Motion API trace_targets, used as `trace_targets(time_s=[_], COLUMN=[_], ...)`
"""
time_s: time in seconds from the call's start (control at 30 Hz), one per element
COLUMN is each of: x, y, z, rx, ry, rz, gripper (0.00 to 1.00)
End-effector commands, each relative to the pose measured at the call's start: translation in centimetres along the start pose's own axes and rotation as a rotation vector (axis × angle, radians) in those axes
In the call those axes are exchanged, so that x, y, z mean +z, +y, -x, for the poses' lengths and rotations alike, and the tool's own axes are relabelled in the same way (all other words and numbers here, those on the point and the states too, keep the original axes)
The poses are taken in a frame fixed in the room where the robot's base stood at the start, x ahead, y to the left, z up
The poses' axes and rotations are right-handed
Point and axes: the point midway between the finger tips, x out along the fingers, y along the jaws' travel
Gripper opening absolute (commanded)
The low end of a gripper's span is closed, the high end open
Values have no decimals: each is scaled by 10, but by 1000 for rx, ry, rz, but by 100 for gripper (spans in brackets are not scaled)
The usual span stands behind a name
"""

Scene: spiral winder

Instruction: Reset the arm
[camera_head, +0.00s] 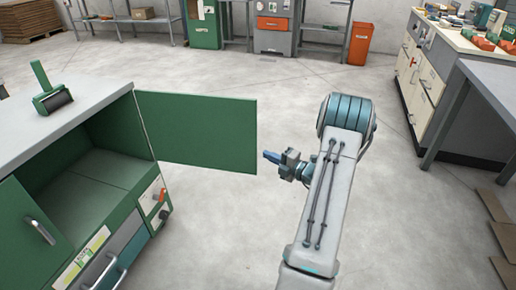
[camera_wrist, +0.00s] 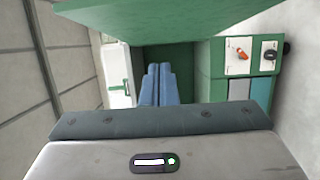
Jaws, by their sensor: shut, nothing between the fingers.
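My gripper (camera_head: 271,156) is in the middle of the head view, just right of the free edge of a green cabinet door (camera_head: 200,130). Its blue fingers point left. In the wrist view the two blue fingers (camera_wrist: 158,84) lie side by side, closed together with nothing between them. A green panel (camera_wrist: 180,18), apparently the door, spans the top of that view close by. The green cabinet (camera_head: 115,215) stands at left with its compartment open and empty where visible. I cannot tell whether the gripper touches the door.
A green-handled tool with a dark head (camera_head: 52,92) stands on the cabinet top. Red and black knobs show on the cabinet panel (camera_wrist: 252,57). A cluttered workbench (camera_head: 425,75) is at right and an orange bin (camera_head: 360,45) at the back. The floor (camera_head: 230,215) between is clear.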

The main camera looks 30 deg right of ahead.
Motion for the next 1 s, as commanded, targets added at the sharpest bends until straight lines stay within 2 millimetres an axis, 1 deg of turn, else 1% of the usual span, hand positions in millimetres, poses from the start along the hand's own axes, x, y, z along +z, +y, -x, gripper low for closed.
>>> trace_targets(time_s=[0.03, 0.1, 0.23, 0.5, 0.57, 0.6, 0.67, 0.77, 0.8, 0.87, 0.9, 0.97, 1.0], x=[3, 5, 6, 6, 2, -3, -17, -57, -78, -110, -131, -162, -181], y=[1, 1, 0, 0, 5, 12, 26, 61, 76, 99, 112, 131, 143], z=[11, 21, 31, 34, 31, 27, 17, -3, -11, -20, -23, -26, -26], rx=[0, 0, 1, 0, -5, -12, -29, -68, -82, -98, -104, -104, -97], ry=[-5, -4, -2, 4, 18, 39, 92, 239, 314, 434, 514, 633, 712], rz=[-1, -1, -1, 2, 18, 41, 100, 268, 354, 496, 592, 738, 836], gripper=[0, 0, 0, 0, 0, 0, 0, 0, 0, 0, 0, 0, 0])
